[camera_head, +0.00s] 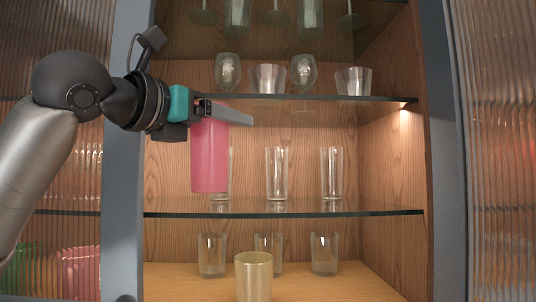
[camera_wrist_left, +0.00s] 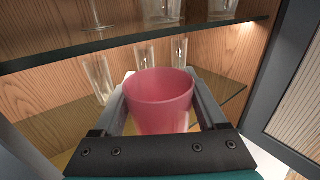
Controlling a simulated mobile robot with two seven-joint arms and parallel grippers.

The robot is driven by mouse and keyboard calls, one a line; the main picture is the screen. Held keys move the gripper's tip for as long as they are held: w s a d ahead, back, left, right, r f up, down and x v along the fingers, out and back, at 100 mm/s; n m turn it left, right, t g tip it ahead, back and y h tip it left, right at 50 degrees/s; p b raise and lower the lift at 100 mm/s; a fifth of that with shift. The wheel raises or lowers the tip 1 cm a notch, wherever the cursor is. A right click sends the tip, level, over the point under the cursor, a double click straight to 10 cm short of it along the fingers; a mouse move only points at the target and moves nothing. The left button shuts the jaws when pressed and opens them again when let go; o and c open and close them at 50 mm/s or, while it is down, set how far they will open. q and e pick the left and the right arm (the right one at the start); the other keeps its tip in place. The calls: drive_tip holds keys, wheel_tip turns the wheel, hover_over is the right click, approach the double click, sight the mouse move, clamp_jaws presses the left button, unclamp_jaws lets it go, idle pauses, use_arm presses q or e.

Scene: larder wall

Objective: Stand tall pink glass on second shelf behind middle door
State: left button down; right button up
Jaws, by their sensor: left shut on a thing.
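The tall pink glass (camera_head: 208,160) is held upright, its base a little above the level of the glass shelf (camera_head: 285,209) bearing tall clear glasses (camera_head: 277,172). My left gripper (camera_head: 228,113) is shut on the pink glass near its rim, coming from the left. In the left wrist view the pink glass (camera_wrist_left: 160,98) sits between both fingers of the gripper (camera_wrist_left: 158,88), its open mouth showing. The pink glass partly hides the leftmost clear glass. The middle compartment is open. My right gripper is not in view.
An upper glass shelf (camera_head: 330,98) with stemmed glasses and tumblers is close above my gripper. Short tumblers (camera_head: 324,254) and a yellowish glass (camera_head: 253,277) stand below. Grey frame posts (camera_head: 125,190) and ribbed glass panels (camera_head: 503,150) flank the opening. The shelf's front strip looks clear.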

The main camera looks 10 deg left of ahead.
use_arm(q)
drive_tip(key=w+d+f+p, duration=0.3)
drive_tip(key=w+d, duration=0.1)
drive_tip(key=w, duration=0.6)
drive_tip(key=shift+w+d+f, duration=0.2)
drive_tip(key=shift+w+d, duration=0.05)
drive_tip(key=shift+w, duration=0.05)
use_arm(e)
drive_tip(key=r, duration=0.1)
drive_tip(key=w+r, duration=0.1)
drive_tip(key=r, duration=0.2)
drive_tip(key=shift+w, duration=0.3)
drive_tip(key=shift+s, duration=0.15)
use_arm(q)
drive_tip(key=shift+f, duration=0.15)
unclamp_jaws()
